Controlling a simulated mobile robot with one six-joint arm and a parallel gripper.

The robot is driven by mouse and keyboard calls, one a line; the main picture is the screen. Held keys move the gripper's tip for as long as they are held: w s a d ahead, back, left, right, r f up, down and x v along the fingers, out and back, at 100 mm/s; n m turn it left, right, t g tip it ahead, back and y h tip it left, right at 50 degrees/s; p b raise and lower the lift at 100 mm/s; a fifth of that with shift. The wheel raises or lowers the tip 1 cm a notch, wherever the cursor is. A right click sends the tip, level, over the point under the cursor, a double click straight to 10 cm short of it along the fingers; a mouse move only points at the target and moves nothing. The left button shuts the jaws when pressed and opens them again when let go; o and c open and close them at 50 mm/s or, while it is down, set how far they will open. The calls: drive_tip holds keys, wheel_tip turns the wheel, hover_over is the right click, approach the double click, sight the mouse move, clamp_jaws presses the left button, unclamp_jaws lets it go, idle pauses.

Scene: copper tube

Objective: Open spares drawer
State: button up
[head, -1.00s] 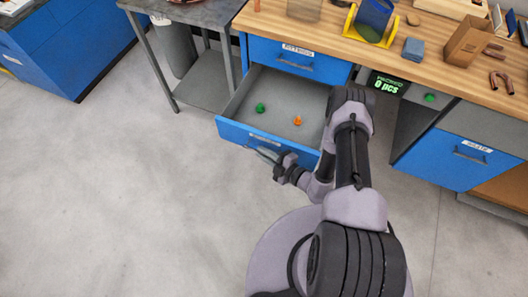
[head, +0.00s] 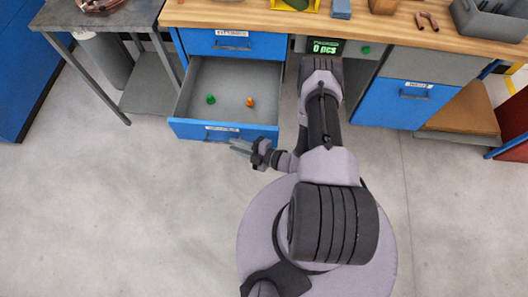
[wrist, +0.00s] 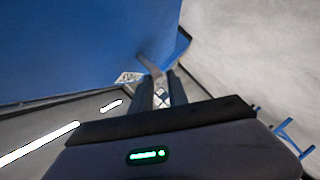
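The open blue drawer (head: 182,128) is pulled out below a shut drawer marked FITTINGS (head: 232,33). Its front label (head: 222,128) is too small to read. Inside lie a small green piece (head: 210,99) and a small orange piece (head: 249,102). My gripper (head: 236,147) is at the drawer's front, by the right part of its handle. In the wrist view the two fingers (wrist: 161,88) stand parted, with the grey handle bar (wrist: 149,64) at their tips and partly between them. Contact with the bar is unclear.
A wooden worktop (head: 265,22) runs above the drawers. A grey side table (head: 95,18) stands at left. The floor in front is clear.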

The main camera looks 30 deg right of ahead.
drive_tip(key=p+v, duration=0.2)
drive_tip(key=v, duration=1)
drive_tip(key=shift+s, duration=0.25)
drive_tip(key=shift+r, duration=0.1)
drive_tip(key=w+a+r+n+g+y, duration=0.1)
drive_tip(key=w+r+n+g, duration=0.3)
drive_tip(key=r+n, duration=0.7)
drive_tip(key=w+a+r+n+g+y, duration=0.1)
drive_tip(key=r+n+g, duration=0.5)
drive_tip(key=r+n, duration=0.5)
drive_tip(key=s+a+r+n+t+h, duration=0.1)
drive_tip(key=s+a+r+n+h, duration=0.1)
drive_tip(key=r+n, duration=0.6)
drive_tip(key=s+a+r+n+t+h, duration=0.1)
drive_tip(key=s+a+r+n+h, duration=0.2)
drive_tip(key=r+n, duration=0.5)
drive_tip(key=s+a+r+n+t+h, duration=0.1)
drive_tip(key=s+a+r+n+h, duration=0.2)
drive_tip(key=r+n, duration=0.5)
drive_tip(key=s+n+h, duration=0.1)
drive_tip(key=s+n, duration=0.1)
drive_tip(key=n, duration=0.1)
drive_tip(key=shift+s+a, duration=0.25)
